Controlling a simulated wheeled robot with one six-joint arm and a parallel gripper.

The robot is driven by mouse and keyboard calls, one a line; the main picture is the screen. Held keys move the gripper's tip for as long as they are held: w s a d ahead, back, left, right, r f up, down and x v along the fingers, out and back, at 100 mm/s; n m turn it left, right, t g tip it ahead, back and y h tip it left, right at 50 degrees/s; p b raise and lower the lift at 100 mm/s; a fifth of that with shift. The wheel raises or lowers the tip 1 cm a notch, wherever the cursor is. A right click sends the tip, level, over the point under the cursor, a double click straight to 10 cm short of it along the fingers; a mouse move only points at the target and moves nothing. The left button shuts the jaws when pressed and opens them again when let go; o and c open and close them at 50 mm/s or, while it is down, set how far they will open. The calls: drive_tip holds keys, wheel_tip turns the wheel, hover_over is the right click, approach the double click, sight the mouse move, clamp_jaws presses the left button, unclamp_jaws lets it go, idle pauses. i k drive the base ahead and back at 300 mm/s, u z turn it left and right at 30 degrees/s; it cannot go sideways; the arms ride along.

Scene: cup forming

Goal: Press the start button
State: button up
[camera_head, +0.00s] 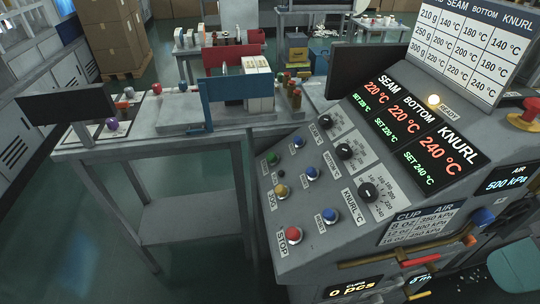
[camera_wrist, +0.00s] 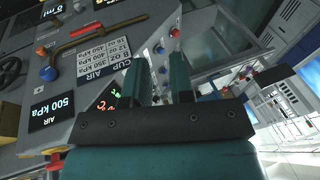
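The machine's sloped control panel (camera_head: 255,215) fills the right half of the head view. A green button (camera_head: 272,158) sits at its upper left; the label beside it is too small to read. A yellow button (camera_head: 281,190) marked JOG and a red button (camera_head: 293,234) marked STOP are below it. My gripper (camera_wrist: 160,70) shows in the wrist view with two teal fingers apart and nothing between them. It is by the side of the machine near the CUP AIR plate (camera_wrist: 103,57), which appears upside down. The green button cannot be made out in the wrist view.
Several blue buttons (camera_head: 311,173) and black knobs (camera_head: 344,152) crowd the panel. The READY lamp (camera_head: 434,100) glows. Pipes and valves (camera_head: 405,262) stick out at lower right. A grey workbench (camera_head: 95,150) stands on the left, with open floor (camera_head: 100,240) in front.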

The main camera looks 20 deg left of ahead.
sight(271, 158)
drive_tip(key=u, duration=0.85)
drive_tip(key=k, duration=1.15)
drive_tip(key=u, duration=1.2)
drive_tip(key=k, duration=0.2)
drive_tip(key=u, duration=0.7)
drive_tip(key=i, duration=2.45)
drive_tip(key=z, duration=0.6)
drive_tip(key=i, duration=0.6)
drive_tip(key=z, duration=1.25)
drive_tip(key=i, duration=0.6)
drive_tip(key=z, duration=0.5)
